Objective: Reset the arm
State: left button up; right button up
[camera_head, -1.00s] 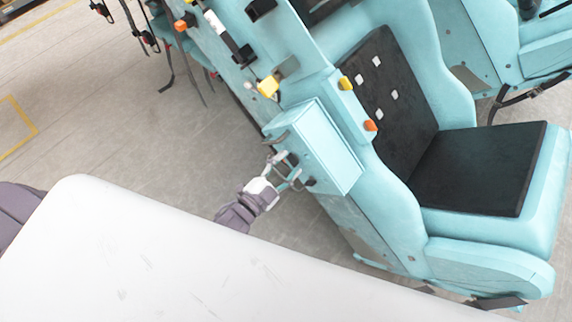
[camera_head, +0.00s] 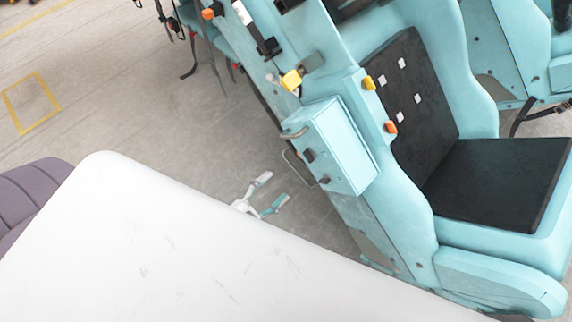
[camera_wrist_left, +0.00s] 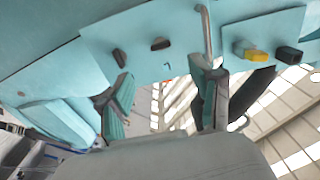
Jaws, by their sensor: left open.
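My left gripper (camera_head: 266,193) is open and empty in the head view. It shows past the edge of the white surface and stands apart from the turquoise coaster train (camera_head: 440,235). In the left wrist view the two fingers of my left gripper (camera_wrist_left: 165,105) are spread, with nothing held between them. A turquoise box (camera_head: 345,150) with a metal handle and dark knobs is on the side of the train, above and right of the gripper. The box (camera_wrist_left: 140,45) also fills the upper wrist view. My right gripper is not in view.
A large white surface (camera_head: 150,240), perhaps part of my own body, covers the lower head view. The train seat has a black cushion (camera_head: 495,190). Yellow and orange knobs (camera_head: 369,83) sit on the train's side. The grey floor (camera_head: 130,110) on the left is mostly clear.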

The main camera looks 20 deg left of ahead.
pick_arm(q)
jog(key=shift+s+a, duration=0.2)
jog(key=shift+s, duration=0.4)
jog(key=s+a+f+n+g+y+b, duration=0.1)
jog(key=s+f+n+g, duration=0.15)
jog(key=f, duration=0.75)
jog(key=s+a+f+n+g+y, duration=0.1)
jog(key=s+f+n+g+y, duration=0.2)
jog(key=f, duration=0.7)
jog(key=s+a+f+n+g+b, duration=0.1)
jog(key=s+a+f+g, duration=0.2)
jog(key=f, duration=0.7)
jog(key=s+f+n+g+y, duration=0.1)
jog(key=s+f+g, duration=0.2)
jog(key=s+f, duration=0.3)
jog(key=s+f+n+g+b, duration=0.1)
jog(key=s+f+g, duration=0.3)
jog(key=s, duration=0.7)
jog(key=shift+a+f+n+y, duration=0.3)
jog(key=shift+f+n+y, duration=0.1)
jog(key=shift+f+n, duration=0.35)
jog(key=shift+g, duration=0.25)
